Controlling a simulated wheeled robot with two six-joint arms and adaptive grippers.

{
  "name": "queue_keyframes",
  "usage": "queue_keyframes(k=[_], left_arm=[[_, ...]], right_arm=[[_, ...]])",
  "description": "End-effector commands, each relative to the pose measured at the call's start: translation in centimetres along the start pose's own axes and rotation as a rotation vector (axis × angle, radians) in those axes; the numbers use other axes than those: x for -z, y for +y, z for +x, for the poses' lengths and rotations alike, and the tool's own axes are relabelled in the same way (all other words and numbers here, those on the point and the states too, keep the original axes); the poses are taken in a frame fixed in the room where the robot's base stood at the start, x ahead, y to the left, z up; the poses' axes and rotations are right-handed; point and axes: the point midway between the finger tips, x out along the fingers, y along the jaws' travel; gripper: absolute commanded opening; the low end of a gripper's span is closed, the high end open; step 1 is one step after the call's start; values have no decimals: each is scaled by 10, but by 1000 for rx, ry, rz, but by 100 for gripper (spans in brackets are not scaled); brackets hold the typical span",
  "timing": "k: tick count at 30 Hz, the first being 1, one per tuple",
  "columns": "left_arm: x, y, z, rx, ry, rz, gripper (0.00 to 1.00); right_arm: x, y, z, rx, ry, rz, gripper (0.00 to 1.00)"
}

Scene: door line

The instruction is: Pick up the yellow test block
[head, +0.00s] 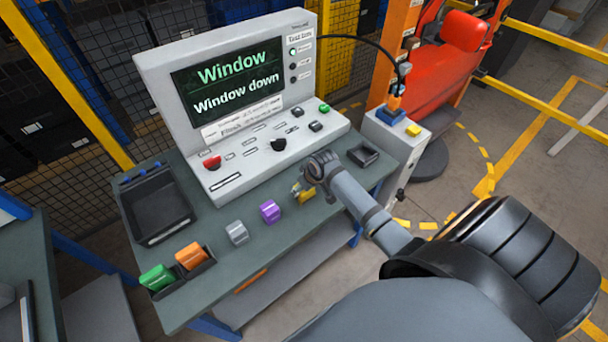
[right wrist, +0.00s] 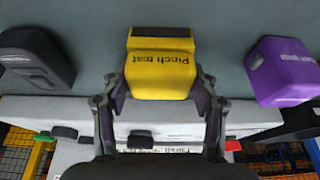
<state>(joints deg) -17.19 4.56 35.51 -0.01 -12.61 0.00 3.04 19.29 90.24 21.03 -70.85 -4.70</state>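The yellow test block (head: 301,192), marked "Pinch test", is at the near edge of the green bench, at the end of a row of blocks. It fills the middle of the right wrist view (right wrist: 160,68). My right gripper (right wrist: 160,88) has one finger on each side of it, and both pads appear to press against its sides. In the head view my right gripper (head: 304,187) is over the block and partly hides it. I cannot tell whether the block still touches the bench. My left gripper is not in view.
A purple block (head: 269,211) and a grey block (head: 236,232) stand left of the yellow one. Green (head: 157,278) and orange (head: 192,256) blocks sit in a black holder. A test console (head: 235,100) reading "Window down" stands behind.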

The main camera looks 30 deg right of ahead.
Motion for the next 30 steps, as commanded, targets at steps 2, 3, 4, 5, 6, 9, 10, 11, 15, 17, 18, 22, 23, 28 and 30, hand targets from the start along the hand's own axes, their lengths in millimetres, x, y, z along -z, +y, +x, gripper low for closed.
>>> queue_keyframes(k=[2, 3, 4, 5, 6, 9, 10, 11, 15, 17, 18, 22, 23, 28, 30], left_arm=[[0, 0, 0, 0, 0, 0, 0], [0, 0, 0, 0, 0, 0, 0], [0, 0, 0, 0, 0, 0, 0], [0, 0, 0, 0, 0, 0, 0], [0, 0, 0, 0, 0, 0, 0], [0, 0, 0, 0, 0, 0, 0], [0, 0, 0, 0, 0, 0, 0], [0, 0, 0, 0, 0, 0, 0], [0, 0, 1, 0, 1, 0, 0], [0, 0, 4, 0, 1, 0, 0], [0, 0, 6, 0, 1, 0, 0], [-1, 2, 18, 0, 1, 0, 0], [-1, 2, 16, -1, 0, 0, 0], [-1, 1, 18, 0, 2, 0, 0], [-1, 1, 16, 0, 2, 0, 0]], right_arm=[[0, 0, 0, 1, 0, 0, 38], [0, 0, 0, 1, 0, 0, 32], [0, 0, 0, 1, 0, 0, 28], [0, 0, 0, 1, 0, 0, 24], [0, 0, 0, 1, 0, 0, 19], [0, 0, 0, 1, 1, 0, 17], [0, 0, 0, 1, 1, 0, 17], [0, 0, 0, 1, 1, 0, 17], [2, 0, -2, 0, 3, 0, 17], [3, 0, -5, -1, 4, -1, 17], [4, 1, -8, -1, 4, -2, 17], [13, 2, -29, -4, 8, -4, 17], [10, 8, -39, -8, 4, -5, 17], [-2, 30, -92, -12, 0, -11, 17], [-9, 37, -106, -12, -5, -10, 17]])
